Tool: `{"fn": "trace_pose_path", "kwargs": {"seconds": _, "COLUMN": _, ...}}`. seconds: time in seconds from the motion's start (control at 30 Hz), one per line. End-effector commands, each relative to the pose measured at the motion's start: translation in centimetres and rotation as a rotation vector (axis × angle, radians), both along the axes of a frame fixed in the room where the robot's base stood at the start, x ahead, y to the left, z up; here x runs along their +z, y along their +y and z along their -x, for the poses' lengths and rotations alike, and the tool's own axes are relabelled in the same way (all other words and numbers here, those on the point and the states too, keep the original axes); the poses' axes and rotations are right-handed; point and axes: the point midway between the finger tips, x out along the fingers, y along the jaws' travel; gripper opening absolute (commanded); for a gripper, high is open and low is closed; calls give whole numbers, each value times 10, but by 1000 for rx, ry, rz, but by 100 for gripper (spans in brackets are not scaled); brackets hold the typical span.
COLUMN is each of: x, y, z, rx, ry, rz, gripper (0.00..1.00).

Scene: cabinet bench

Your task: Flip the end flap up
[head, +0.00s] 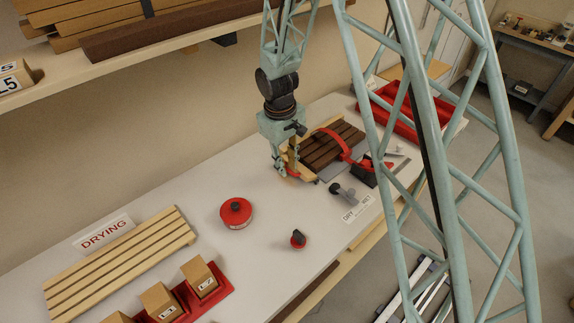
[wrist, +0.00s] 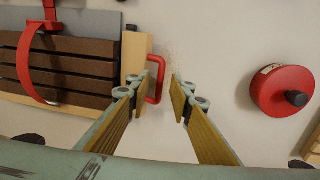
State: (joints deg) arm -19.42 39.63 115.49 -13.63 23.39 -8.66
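The end flap is a pale wood piece (wrist: 135,52) at the right end of a brown slatted block (wrist: 75,72) in the wrist view. A red loop handle (wrist: 157,80) sticks out from it to the right. In the head view the flap (head: 300,165) is partly hidden by my gripper (head: 285,163). In the wrist view my gripper (wrist: 160,98) is open, its two fingers apart. The handle's near end lies between the fingertips, closer to the left one. I cannot tell whether a finger touches it. Nothing is held.
A red band (head: 345,148) arches over the slatted block. A slatted drying rack (head: 120,262) is at left. A shelf (head: 90,70) hangs above.

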Motion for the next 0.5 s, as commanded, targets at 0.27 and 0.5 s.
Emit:
{"fn": "trace_pose_path", "kwargs": {"seconds": 0.27, "x": 0, "y": 0, "z": 0, "rx": 0, "ry": 0, "rz": 0, "gripper": 20}}
{"fn": "trace_pose_path", "kwargs": {"seconds": 0.5, "x": 0, "y": 0, "z": 0, "rx": 0, "ry": 0, "rz": 0, "gripper": 0}}
